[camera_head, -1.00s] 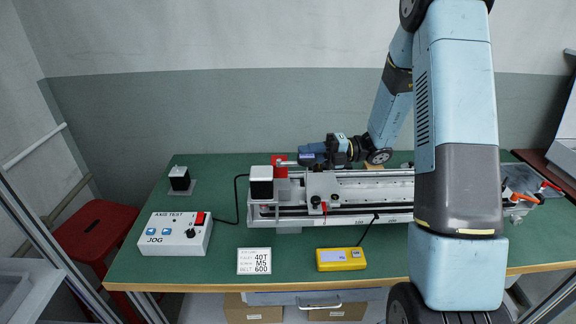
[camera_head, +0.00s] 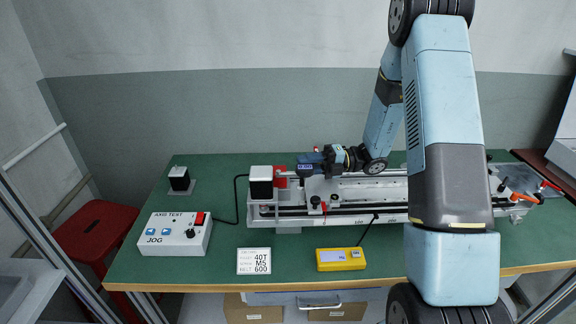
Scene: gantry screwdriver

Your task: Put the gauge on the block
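A dark blue gauge with a small light display (camera_head: 308,163) is at the tip of my gripper (camera_head: 327,159). The gripper appears shut on it, but the fingers are small and partly hidden. The gauge is over the left part of the long linear axis, just above and behind the pale carriage block (camera_head: 321,187). I cannot tell whether the gauge touches the block.
The black motor (camera_head: 261,183) and a red bracket (camera_head: 281,182) are close to the left. A yellow readout box (camera_head: 341,260), a white label card (camera_head: 254,261) and the JOG box (camera_head: 175,234) are at the front. A small motor (camera_head: 179,179) stands back left.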

